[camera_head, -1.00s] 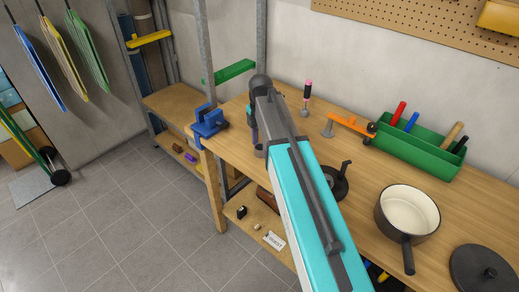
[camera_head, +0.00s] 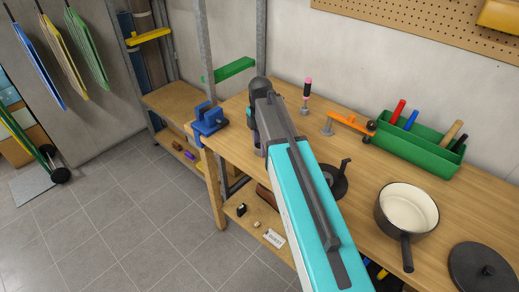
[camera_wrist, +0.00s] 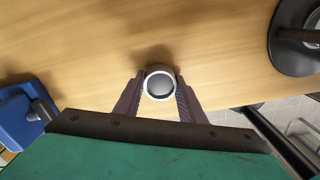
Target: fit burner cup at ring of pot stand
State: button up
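The burner cup (camera_wrist: 159,84) is a small round metal cup with a pale rim and dark inside, seen from above in the wrist view. My gripper (camera_wrist: 158,88) has one finger on each side of it, and both appear to touch it. In the head view my gripper (camera_head: 258,143) is mostly hidden behind my arm, over the left part of the bench. The pot stand (camera_head: 338,182) is black, with a round base and an upright post, and stands to the right, partly hidden by my arm. It also shows at the upper right in the wrist view (camera_wrist: 291,50). I cannot make out its ring clearly.
A blue vice (camera_head: 208,119) sits at the bench's left end. A pot (camera_head: 407,210), a black lid (camera_head: 484,270), a green tool tray (camera_head: 418,152), an orange clamp (camera_head: 350,122) and a pink-topped tool (camera_head: 307,90) stand on the wooden bench (camera_head: 310,150).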

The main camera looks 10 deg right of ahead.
jog(key=shift+c, duration=1.4)
jog(key=shift+r, duration=0.15)
jog(key=shift+r+b, duration=0.85)
jog(key=shift+r, duration=0.7)
jog(key=s+b, duration=0.1)
jog(key=s, duration=0.4)
jog(key=s+r+b, duration=0.1)
jog(key=s, duration=0.4)
jog(key=s+b, duration=0.1)
jog(key=s, duration=0.5)
jog(key=shift+a+r+b, duration=0.3)
jog(key=shift+a+b, duration=0.05)
jog(key=shift+b, duration=0.05)
jog(key=shift+c, duration=0.2)
jog(key=shift+w+r+m, duration=0.25)
jog(key=shift+w+m, duration=0.15)
jog(key=shift+w, duration=0.3)
jog(key=w+r+m, duration=0.4)
jog(key=w+m, duration=0.5)
jog(key=w, duration=0.1)
jog(key=shift+w+d+r+m, duration=0.15)
jog(key=shift+w+r+m, duration=0.1)
jog(key=shift+r+m, duration=0.05)
jog(key=shift+s, duration=0.15)
